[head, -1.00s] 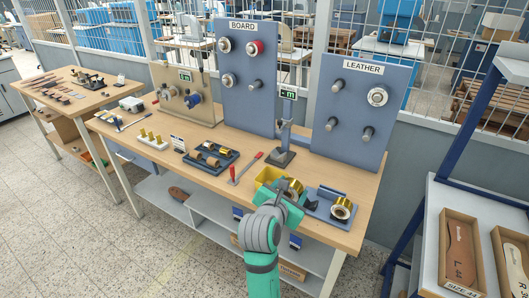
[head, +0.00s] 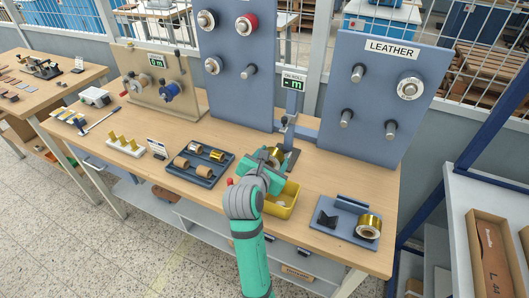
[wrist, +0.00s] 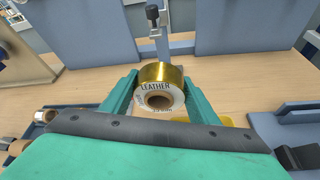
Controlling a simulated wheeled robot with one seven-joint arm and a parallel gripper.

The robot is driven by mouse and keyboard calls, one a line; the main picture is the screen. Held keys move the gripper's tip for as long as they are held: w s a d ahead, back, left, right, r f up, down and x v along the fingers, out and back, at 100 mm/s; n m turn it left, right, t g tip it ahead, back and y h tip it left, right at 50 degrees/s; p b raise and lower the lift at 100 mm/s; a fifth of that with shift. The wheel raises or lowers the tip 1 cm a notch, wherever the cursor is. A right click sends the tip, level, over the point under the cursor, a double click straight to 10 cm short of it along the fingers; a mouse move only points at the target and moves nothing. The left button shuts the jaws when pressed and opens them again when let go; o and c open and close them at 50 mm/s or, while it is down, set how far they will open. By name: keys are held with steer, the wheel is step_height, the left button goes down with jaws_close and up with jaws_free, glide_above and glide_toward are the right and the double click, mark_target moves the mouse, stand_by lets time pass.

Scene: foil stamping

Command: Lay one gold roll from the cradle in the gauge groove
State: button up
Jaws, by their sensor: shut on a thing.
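My gripper (head: 268,163) is shut on a gold roll (wrist: 163,86), whose white face reads LEATHER around a brown core. The fingers stand on either side of it. In the head view this held roll (head: 276,153) is partly hidden by my gripper. The roll is in front of the gauge (head: 287,125), a post with a display reading "ON ROLL – m". The gauge post (wrist: 156,35) stands behind the roll in the wrist view. The gauge's groove is hidden. The blue cradle (head: 340,236) at right holds another gold roll (head: 368,227) at its right end; its left end is empty.
A yellow bin (head: 289,203) lies just below my gripper. A dark tray (head: 196,177) of several rolls is to the left. The LEATHER peg board (head: 390,65) and a second blue board (head: 237,100) stand behind. Bare bench lies between bin and cradle.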

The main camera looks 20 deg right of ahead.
mark_target(271, 162)
steer(key=shift+w+f, duration=0.3)
steer(key=shift+f, duration=0.55)
steer(key=shift+w+f, duration=0.3)
steer(key=shift+f, duration=0.5)
steer(key=shift+w+d, duration=0.1)
steer(key=shift+d, duration=0.05)
steer(key=shift+w+d+f, duration=0.1)
steer(key=shift+w+d, duration=2.75)
steer(key=shift+d, duration=0.2)
steer(key=shift+w+d, duration=0.2)
steer(key=shift+d, duration=0.35)
steer(key=shift+w+d, duration=0.45)
steer(key=shift+w, duration=0.05)
steer(key=shift+a+f, duration=0.2)
steer(key=shift+f, duration=0.3)
steer(key=shift+d+f, duration=0.1)
steer(key=shift+f, duration=0.2)
